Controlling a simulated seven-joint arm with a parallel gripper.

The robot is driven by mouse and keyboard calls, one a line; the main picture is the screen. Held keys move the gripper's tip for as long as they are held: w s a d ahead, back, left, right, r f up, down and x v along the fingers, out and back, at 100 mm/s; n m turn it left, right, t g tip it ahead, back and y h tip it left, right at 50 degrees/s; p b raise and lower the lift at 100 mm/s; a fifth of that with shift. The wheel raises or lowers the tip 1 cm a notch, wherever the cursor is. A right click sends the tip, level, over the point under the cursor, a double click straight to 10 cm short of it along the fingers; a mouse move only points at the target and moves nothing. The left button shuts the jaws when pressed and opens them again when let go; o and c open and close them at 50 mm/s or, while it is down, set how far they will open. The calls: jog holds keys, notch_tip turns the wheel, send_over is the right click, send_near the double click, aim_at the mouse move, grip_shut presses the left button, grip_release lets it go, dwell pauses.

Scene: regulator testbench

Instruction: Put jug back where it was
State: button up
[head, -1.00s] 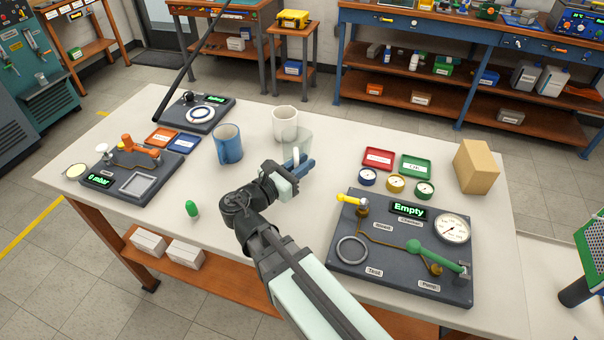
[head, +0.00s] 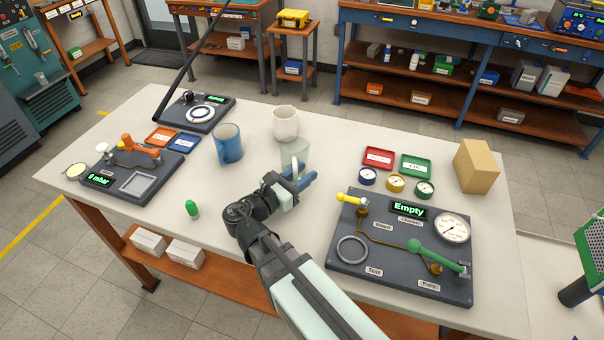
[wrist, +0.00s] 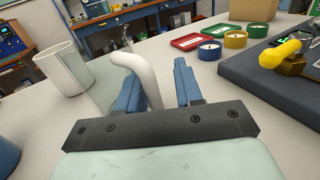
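The jug (head: 301,158) is a see-through pale vessel with a thick white handle, upright on the bench just in front of the white mug. In the wrist view its handle (wrist: 143,72) rises between the blue fingers of my gripper (wrist: 158,82). The handle is close to the left finger, with a visible gap to the right finger, so the gripper looks open around it. The head view also shows my gripper (head: 302,180) at the jug's near side. The jug's lower part is partly hidden by the fingers.
The white mug (head: 285,122) stands just behind the jug, and the blue mug (head: 228,145) stands to its left. The right test panel (head: 385,272), showing "Empty", is to the right. Red (head: 378,158) and green (head: 416,166) trays lie behind it. The bench's front left is mostly clear.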

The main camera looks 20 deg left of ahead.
jog(key=shift+o, duration=0.4)
jog(key=shift+r, duration=0.2)
jog(key=v, duration=1.2)
jog(key=shift+f, duration=0.1)
